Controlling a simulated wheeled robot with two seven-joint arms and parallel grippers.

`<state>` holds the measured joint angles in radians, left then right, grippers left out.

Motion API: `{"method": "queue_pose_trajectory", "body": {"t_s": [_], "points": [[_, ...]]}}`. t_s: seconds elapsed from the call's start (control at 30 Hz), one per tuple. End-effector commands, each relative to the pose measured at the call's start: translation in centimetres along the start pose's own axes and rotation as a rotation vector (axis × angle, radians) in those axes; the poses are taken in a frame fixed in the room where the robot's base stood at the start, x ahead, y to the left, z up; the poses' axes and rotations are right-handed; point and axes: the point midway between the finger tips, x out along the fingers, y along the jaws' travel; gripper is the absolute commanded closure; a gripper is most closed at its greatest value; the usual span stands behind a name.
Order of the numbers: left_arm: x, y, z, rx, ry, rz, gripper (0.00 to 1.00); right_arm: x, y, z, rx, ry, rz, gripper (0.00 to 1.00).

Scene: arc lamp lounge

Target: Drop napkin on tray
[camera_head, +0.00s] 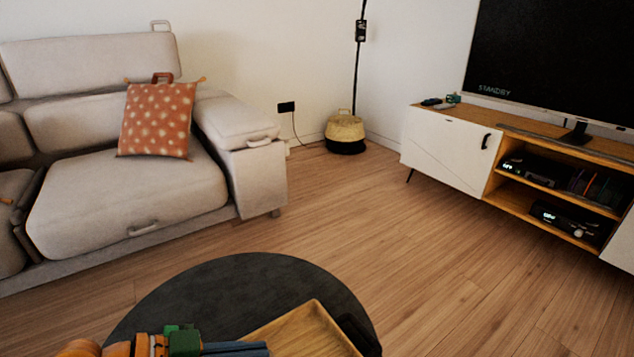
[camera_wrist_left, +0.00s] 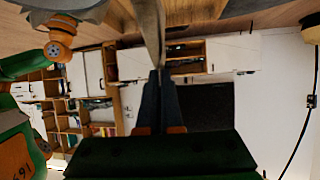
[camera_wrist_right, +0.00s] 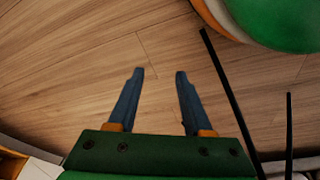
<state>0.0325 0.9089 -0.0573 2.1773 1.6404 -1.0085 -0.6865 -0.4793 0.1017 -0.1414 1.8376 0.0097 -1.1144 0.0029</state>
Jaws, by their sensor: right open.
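A wooden tray (camera_head: 290,335) lies on the round dark table at the bottom of the head view, its near part cut off by the frame. My left gripper (camera_head: 262,349) reaches in from the left, low beside the tray's left edge. In the left wrist view its fingers (camera_wrist_left: 159,75) are closed together on a thin greyish cloth, which looks like the napkin (camera_wrist_left: 150,28). The cloth extends beyond the fingertips; I cannot make it out in the head view. My right gripper (camera_wrist_right: 159,73) is open and empty, with bare wood floor in view beyond it.
The round dark table (camera_head: 200,295) has bare surface left of and behind the tray. A dark narrow object (camera_head: 357,335) is at the tray's right edge. A sofa (camera_head: 120,200) stands at left, a TV cabinet (camera_head: 445,150) at right, with open floor between.

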Motion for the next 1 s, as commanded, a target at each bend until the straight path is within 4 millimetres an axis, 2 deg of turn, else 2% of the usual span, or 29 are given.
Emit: {"method": "queue_pose_trajectory", "body": {"t_s": [0.03,0.2,0.5,0.63,0.87,0.9,1.0], "points": [[0.5,0.0,0.9,0.000,0.000,0.000,1.00,-0.3,0.0,-0.4,0.001,0.012,-0.001,0.50],[1.2,0.0,2.4,-0.001,0.001,0.000,1.00,-3.7,0.0,-1.6,0.002,0.036,-0.003,0.50],[1.9,0.0,3.7,-0.001,0.000,0.000,1.00,-7.4,-0.2,-5.0,-0.006,0.203,-0.004,0.50],[1.9,0.0,3.8,-0.001,0.000,0.000,1.00,-8.1,-0.3,-5.5,-0.008,0.232,-0.005,0.50],[1.9,0.0,3.8,0.000,0.000,0.000,1.00,-8.3,-0.3,-5.6,-0.008,0.236,-0.005,0.50],[1.9,0.0,3.8,0.000,0.000,0.000,0.95,-8.3,-0.3,-5.6,-0.008,0.236,-0.005,0.50],[1.9,0.0,3.8,0.000,0.000,0.000,0.68,-8.3,-0.3,-5.6,-0.008,0.236,-0.005,0.50]]}}
